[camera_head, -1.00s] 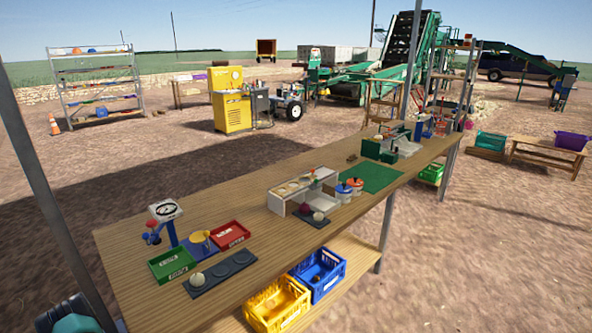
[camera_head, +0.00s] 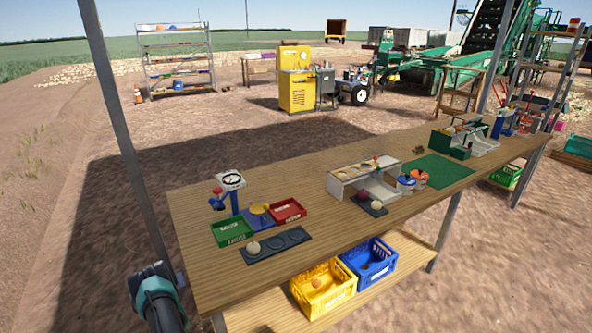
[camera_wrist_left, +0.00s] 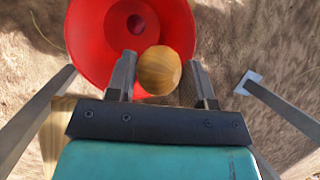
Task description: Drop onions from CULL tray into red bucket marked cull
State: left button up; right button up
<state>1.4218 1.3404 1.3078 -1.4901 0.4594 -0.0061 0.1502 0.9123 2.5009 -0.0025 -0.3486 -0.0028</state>
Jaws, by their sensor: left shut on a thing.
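My left gripper (camera_wrist_left: 160,80) is shut on a round yellow-brown onion (camera_wrist_left: 159,70) in the left wrist view. The red bucket (camera_wrist_left: 85,35) lies below and beyond it, open side up. The onion overlaps the bucket's lower right rim in the picture; I cannot tell its height above it. In the head view my left arm shows at the bottom left, but its fingers and the red bucket are not visible there. The red tray (camera_head: 289,218) on the bench looks empty; its label is too small to read. My right gripper is not in view.
A green tray (camera_head: 231,239), a dial scale (camera_head: 231,181) and a dark plate (camera_head: 285,247) with a pale onion (camera_head: 253,247) stand on the bench (camera_head: 340,245). Yellow (camera_head: 325,303) and blue (camera_head: 385,268) crates sit on the shelf below. Bare ground lies left of the bench.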

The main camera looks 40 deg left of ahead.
pick_arm(q)
jog(key=o, duration=1)
jog(key=shift+r, duration=0.1)
jog(key=v, duration=1.2)
